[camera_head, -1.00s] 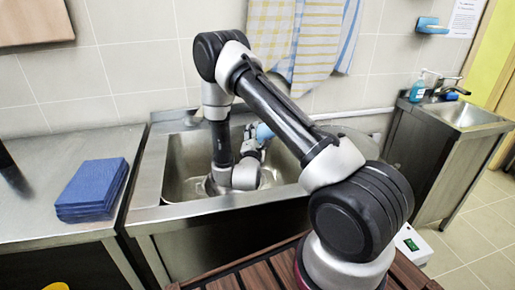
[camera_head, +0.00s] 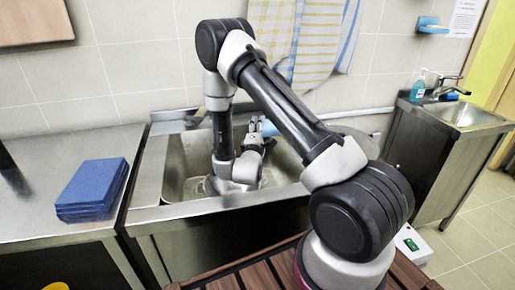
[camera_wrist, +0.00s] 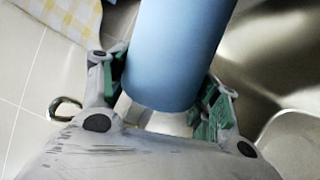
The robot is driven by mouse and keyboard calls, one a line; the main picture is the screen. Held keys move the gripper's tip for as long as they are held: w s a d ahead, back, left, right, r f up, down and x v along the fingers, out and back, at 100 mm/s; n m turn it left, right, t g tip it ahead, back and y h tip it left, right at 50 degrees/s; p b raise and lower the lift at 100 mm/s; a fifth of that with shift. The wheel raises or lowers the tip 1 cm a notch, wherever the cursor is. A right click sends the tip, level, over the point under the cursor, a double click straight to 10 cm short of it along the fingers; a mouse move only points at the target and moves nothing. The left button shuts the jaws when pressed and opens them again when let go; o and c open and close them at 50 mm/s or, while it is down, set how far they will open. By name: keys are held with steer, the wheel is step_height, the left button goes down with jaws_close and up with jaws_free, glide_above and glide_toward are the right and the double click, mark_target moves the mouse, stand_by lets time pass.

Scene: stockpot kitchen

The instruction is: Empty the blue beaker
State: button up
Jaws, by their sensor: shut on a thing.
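The blue beaker (camera_wrist: 180,45) fills the upper middle of the wrist view as a smooth cylinder. My gripper (camera_wrist: 163,88) is shut on it, with green-padded fingers on either side. In the head view the beaker (camera_head: 269,128) is a small blue patch above the sink, partly hidden by my gripper (camera_head: 256,139) and arm. Its mouth and contents do not show, and I cannot tell its exact tilt. The steel sink (camera_head: 172,178) lies below and around my lower arm. The sink's steel wall (camera_wrist: 285,60) also shows at the right of the wrist view.
Blue folded cloths (camera_head: 92,188) lie stacked on the left counter (camera_head: 35,215). Striped towels (camera_head: 300,45) hang on the tiled wall behind the sink. A second sink (camera_head: 465,114) with a soap bottle (camera_head: 418,88) stands at the right. A wooden slatted surface (camera_head: 255,272) is in front.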

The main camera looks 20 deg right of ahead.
steer(key=s+d+r+m, duration=0.1)
steer(key=r+m, duration=0.2)
steer(key=m, duration=0.1)
steer(key=d+r+m+g, duration=0.1)
steer(key=r+m, duration=0.1)
steer(key=m, duration=0.2)
steer(key=s+d+r+m+h, duration=0.1)
steer(key=r+m, duration=0.2)
steer(key=m, duration=0.1)
steer(key=shift+s+d+r, duration=0.2)
steer(key=shift+s+r, duration=0.1)
steer(key=shift+r, duration=0.05)
steer(key=s+d+m+g, duration=0.1)
steer(key=s+d+m, duration=0.3)
steer(key=m, duration=0.5)
steer(key=shift+s+d, duration=0.25)
steer(key=shift+d, duration=0.9)
